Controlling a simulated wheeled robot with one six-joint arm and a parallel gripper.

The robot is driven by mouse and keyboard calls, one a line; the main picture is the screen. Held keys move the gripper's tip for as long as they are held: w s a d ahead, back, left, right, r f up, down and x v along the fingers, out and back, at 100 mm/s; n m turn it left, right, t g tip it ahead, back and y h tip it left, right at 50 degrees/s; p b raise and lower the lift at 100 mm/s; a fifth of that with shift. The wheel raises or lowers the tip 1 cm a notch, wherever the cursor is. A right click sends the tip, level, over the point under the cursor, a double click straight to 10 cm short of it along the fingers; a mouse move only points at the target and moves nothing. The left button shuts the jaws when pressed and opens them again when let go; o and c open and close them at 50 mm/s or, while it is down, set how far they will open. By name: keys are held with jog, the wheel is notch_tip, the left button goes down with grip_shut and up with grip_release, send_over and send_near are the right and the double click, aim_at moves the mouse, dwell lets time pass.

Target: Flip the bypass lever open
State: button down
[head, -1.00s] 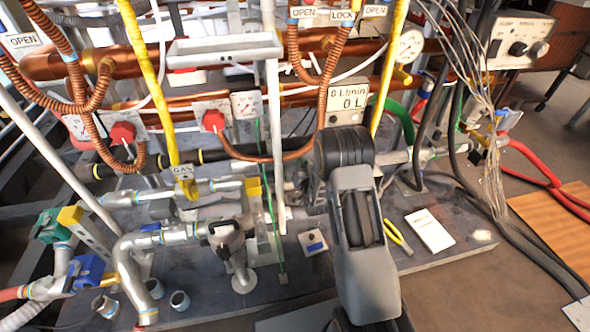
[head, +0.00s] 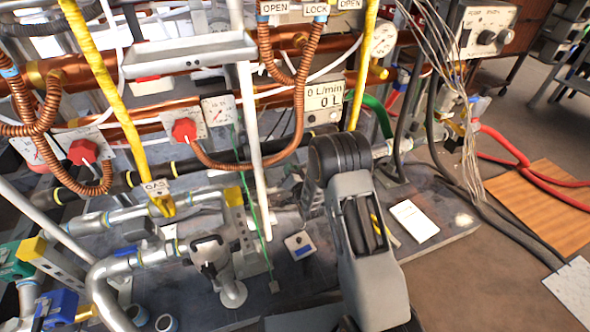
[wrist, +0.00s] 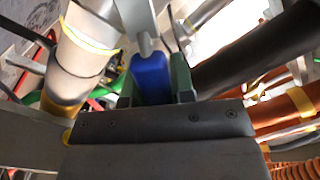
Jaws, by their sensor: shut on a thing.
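In the wrist view, a blue lever handle (wrist: 151,78) sits between the two dark green pads of my gripper (wrist: 154,86), which is shut on it. A grey metal stem meets the handle's far end. The head view does not show this handle or my gripper's fingers, because my arm covers that area. No label marks this handle as the bypass lever in these frames.
A pale pipe (wrist: 85,50) and a dark hose (wrist: 255,48) run close on either side of the gripper. In the head view, a flow display (head: 324,103), red knobs (head: 184,130) and copper pipes crowd the rack. A white card (head: 414,221) lies on the base plate.

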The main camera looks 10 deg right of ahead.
jog(key=c, duration=1)
grip_release()
jog(key=shift+o, duration=0.2)
jog(key=s+d+p, duration=0.2)
jog(key=s+p, duration=0.2)
jog(key=s, duration=0.9)
jog(key=shift+s, duration=0.3)
jog(key=shift+d, duration=0.1)
